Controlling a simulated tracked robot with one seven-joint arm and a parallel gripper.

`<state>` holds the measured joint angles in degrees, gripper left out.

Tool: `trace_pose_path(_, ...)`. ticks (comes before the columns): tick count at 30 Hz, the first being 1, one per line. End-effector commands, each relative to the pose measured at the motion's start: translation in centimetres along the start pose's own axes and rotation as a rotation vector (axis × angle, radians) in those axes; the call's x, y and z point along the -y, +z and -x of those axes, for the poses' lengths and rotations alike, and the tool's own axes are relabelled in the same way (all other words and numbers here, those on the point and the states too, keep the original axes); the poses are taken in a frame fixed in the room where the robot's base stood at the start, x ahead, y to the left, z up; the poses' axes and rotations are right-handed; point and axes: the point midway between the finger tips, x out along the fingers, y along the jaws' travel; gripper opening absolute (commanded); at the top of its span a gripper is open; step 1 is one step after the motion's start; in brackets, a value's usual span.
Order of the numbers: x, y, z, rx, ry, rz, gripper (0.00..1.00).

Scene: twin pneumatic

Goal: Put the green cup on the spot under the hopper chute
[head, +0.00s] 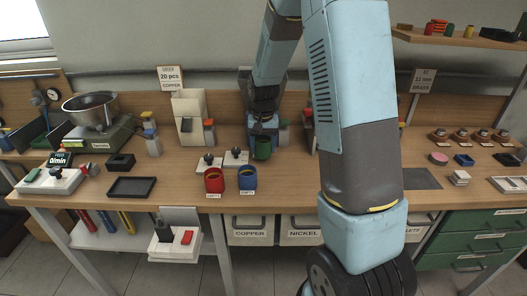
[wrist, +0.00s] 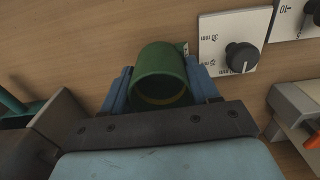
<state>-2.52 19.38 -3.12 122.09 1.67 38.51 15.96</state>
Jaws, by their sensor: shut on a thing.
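The green cup (head: 262,150) is at the back middle of the bench in the head view. In the wrist view the green cup (wrist: 160,62) sits between the two blue fingers, its open mouth facing the camera. My gripper (wrist: 163,92) is shut on it. In the head view my gripper (head: 263,133) comes down from above at the cup. I cannot tell whether the cup touches the bench. A beige upright unit (head: 188,106) left of the gripper looks like a hopper. The spot under its chute is not clear to see.
Red (head: 214,181) and blue (head: 247,178) cups stand at the bench's front edge. Two white plates with black knobs (head: 209,161) lie behind them; one plate (wrist: 232,45) shows in the wrist view. A scale with a metal bowl (head: 92,108) stands left. My arm hides part of the bench.

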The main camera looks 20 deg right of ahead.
Motion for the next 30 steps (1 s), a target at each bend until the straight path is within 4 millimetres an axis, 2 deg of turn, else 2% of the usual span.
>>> trace_pose_path(1, -0.1, 0.1, -0.9, 0.005, 0.002, 0.000, 0.21)
trace_pose_path(5, -0.1, 0.1, -2.3, 0.003, 0.001, 0.000, 0.21)
trace_pose_path(15, 0.0, 0.1, -2.6, 0.002, 0.000, 0.000, 0.21)
trace_pose_path(16, 0.0, 0.1, -2.6, 0.002, 0.001, 0.000, 0.61)
trace_pose_path(24, 0.0, 0.1, -2.6, 0.002, 0.000, 0.001, 0.85)
trace_pose_path(30, 0.0, 0.1, -2.5, 0.002, 0.000, 0.001, 0.85)
